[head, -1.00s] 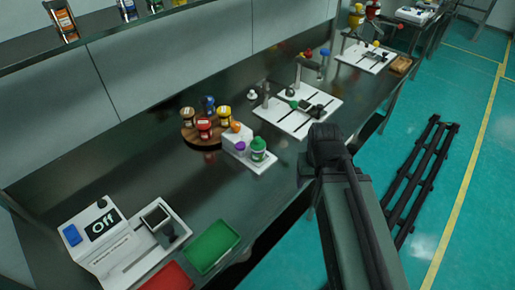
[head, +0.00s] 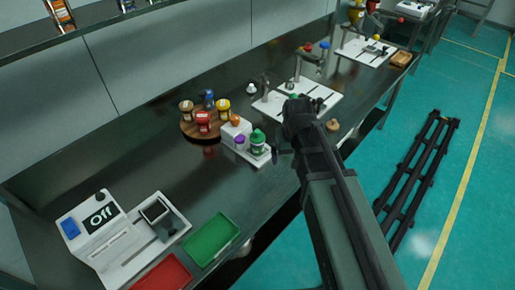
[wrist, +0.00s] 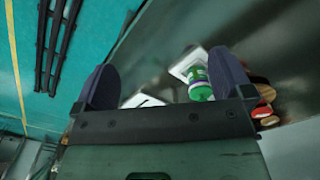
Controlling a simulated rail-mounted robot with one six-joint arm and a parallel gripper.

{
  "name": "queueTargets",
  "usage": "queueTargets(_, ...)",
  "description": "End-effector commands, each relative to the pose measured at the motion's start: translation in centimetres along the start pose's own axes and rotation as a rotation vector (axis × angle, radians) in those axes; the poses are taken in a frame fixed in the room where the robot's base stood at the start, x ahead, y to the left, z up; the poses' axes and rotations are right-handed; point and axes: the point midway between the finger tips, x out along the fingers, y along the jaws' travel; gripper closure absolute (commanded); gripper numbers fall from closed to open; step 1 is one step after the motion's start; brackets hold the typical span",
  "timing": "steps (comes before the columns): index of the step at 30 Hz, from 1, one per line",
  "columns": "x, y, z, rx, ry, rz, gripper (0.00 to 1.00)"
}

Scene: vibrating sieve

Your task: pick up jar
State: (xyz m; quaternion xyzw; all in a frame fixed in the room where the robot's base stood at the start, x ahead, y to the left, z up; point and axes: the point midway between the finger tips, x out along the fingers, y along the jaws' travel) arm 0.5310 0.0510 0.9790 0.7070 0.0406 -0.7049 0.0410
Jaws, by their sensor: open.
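A jar with a green lid (head: 258,143) stands on the front end of a white stepped stand (head: 236,131) on the bench. Items with a purple top (head: 239,142) and an orange top (head: 235,121) share that stand. More jars, including a red one (head: 203,122) and a yellow one (head: 223,107), sit on a round wooden board (head: 188,132) behind it. My gripper (wrist: 165,78) is open and empty. In the wrist view the green-lidded jar (wrist: 199,88) appears between the fingers, closer to the right finger. In the head view my arm partly hides the gripper, just right of the stand.
A white scale-like device (head: 85,240), a green tray (head: 211,240) and a red tray (head: 162,274) lie at the near left. A white board with a stand (head: 320,98) is beyond my gripper. A shelf (head: 100,18) runs above the bench.

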Motion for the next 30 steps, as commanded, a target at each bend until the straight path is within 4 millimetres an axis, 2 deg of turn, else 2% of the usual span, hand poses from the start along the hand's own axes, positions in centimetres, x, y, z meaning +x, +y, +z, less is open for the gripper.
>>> queueTargets(1,1.2,-2.2,-7.4,-0.056,0.001,0.0,0.02)
queueTargets(3,1.7,-5.1,-14.0,-0.131,0.0,0.0,0.02)
queueTargets(6,1.8,-7.4,-20.1,-0.207,0.0,-0.001,0.02)
queueTargets(7,1.6,-7.4,-20.9,-0.218,0.0,-0.001,0.02)
queueTargets(9,1.6,-7.4,-21.3,-0.243,0.0,-0.001,0.02)
queueTargets(13,2.1,-7.3,-20.7,-0.256,0.0,-0.001,0.02)
queueTargets(21,7.3,-7.2,-20.6,-0.254,0.001,-0.001,0.02)
queueTargets(27,7.5,-7.2,-20.6,-0.253,0.001,-0.001,0.02)
queueTargets(30,9.1,-7.2,-20.7,-0.253,0.001,-0.001,0.02)
